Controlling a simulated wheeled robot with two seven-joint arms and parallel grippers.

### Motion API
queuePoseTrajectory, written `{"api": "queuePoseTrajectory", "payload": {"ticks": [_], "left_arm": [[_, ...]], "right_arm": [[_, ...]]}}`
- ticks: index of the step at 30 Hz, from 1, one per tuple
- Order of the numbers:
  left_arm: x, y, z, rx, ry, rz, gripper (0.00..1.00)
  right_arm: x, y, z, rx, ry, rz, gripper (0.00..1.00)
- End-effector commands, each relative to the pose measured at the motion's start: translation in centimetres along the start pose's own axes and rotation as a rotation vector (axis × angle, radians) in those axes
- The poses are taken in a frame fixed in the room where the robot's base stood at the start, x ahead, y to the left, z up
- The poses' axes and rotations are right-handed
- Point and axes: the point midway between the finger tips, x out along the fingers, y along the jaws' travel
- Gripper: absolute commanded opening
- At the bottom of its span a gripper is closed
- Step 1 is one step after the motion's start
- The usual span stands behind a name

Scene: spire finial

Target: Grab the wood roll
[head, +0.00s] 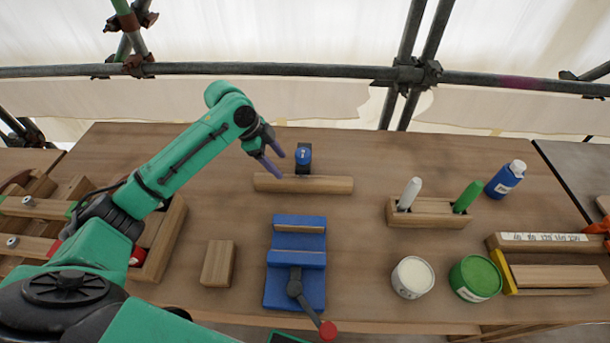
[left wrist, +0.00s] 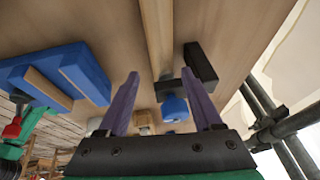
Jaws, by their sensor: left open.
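The wood roll (head: 325,184) is a long, plain wooden rod lying crosswise on the workbench, left of centre in the head view. In the left wrist view the wood roll (left wrist: 157,35) runs up from the middle to the top edge. My left gripper (head: 280,166) has two purple fingers, spread apart and empty, over the roll's left half. In the left wrist view the roll lies between the fingertips of the left gripper (left wrist: 160,74), and I see no contact. My right gripper is not in view.
A blue-and-black tool (head: 303,154) stands just behind the roll. A blue vise (head: 298,256) is in front, with a small wood block (head: 217,263) to its left. A marker holder (head: 430,220) and paint cans are at right. Scaffold pipes run behind the bench (head: 400,150).

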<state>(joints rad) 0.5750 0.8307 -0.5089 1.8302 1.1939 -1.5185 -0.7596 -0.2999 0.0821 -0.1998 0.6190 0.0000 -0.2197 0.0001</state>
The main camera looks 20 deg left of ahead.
Motion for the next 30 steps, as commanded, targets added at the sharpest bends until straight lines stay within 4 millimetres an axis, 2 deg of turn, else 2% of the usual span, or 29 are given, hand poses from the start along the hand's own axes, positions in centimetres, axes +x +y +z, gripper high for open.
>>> {"api": "queuePoseTrajectory", "payload": {"ticks": [3,5,10,15,22,23,27,28,30], "left_arm": [[2.7,0.0,-0.1,-0.003,0.001,0.003,0.67],[3.7,0.0,-0.1,-0.002,0.002,0.002,0.67],[5.9,0.1,0.2,-0.002,0.0,0.003,0.67],[9.1,0.2,0.5,-0.002,0.0,0.001,0.67],[9.7,0.1,0.5,0.0,0.0,-0.002,0.67],[9.7,0.2,0.5,0.0,0.0,-0.001,0.59],[9.7,0.1,0.5,0.0,0.0,-0.001,0.06],[9.7,0.1,0.5,0.0,0.0,-0.001,0.0],[9.6,0.1,0.5,0.0,0.001,-0.003,0.0]], "right_arm": [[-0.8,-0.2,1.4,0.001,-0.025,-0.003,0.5],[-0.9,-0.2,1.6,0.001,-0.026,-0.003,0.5],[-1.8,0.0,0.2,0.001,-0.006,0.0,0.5],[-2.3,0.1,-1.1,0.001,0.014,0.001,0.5],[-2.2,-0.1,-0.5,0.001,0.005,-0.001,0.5],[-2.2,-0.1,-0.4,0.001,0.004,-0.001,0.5],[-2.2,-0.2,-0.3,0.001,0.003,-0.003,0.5],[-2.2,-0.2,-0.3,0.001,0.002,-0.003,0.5],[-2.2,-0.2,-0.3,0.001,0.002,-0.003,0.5]]}}
